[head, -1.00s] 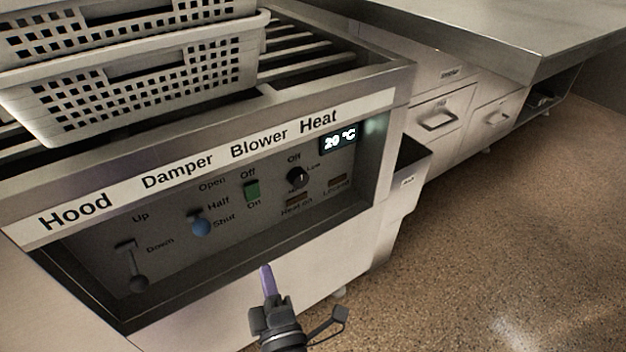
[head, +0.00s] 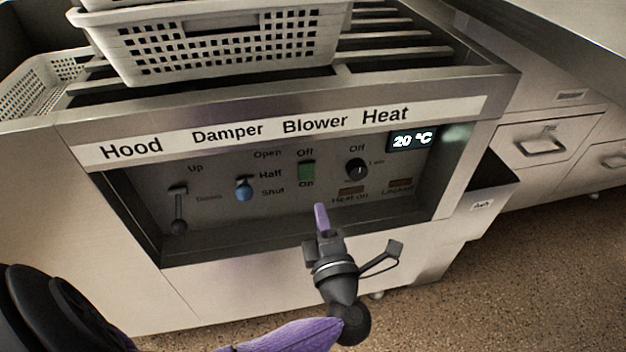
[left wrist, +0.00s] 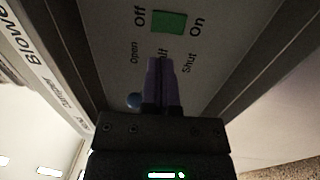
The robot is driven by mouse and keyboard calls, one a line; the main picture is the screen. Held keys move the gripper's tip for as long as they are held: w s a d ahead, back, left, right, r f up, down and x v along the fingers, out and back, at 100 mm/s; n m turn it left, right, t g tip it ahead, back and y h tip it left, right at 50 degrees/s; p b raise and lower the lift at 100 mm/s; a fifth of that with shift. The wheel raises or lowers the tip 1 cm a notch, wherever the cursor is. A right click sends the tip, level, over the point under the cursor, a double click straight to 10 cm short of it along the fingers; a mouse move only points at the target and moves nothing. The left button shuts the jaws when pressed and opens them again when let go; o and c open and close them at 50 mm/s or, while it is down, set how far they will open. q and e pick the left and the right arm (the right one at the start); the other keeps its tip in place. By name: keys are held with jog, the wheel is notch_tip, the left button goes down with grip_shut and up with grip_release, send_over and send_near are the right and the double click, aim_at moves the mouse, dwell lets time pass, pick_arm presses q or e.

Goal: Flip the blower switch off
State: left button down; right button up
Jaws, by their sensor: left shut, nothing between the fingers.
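The blower switch (head: 307,173) is a green rocker on the recessed control panel, under the Blower label, with Off printed above it and On below. It also shows in the left wrist view (left wrist: 168,22), just beyond the fingertips. My left gripper (head: 321,212) is shut and empty, with its purple fingertips in front of the panel, below and slightly right of the switch in the head view. In the left wrist view the shut fingers (left wrist: 161,66) point toward the switch, with a gap in the picture between them and it. My right gripper does not show.
Left of the switch are the blue damper knob (head: 244,189) and the hood lever (head: 179,213). Right of it are the heat knob (head: 356,168) and a display (head: 412,140) reading 20 °C. The panel is recessed below an overhanging labelled edge. White perforated baskets (head: 225,45) stand above.

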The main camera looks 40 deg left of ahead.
aim_at(309, 168)
pick_arm(q)
jog(key=b+x, duration=0.3)
jog(key=x, duration=0.5)
jog(key=shift+w+f, duration=0.1)
jog(key=shift+w+a, duration=0.1)
jog(key=shift+a, duration=0.05)
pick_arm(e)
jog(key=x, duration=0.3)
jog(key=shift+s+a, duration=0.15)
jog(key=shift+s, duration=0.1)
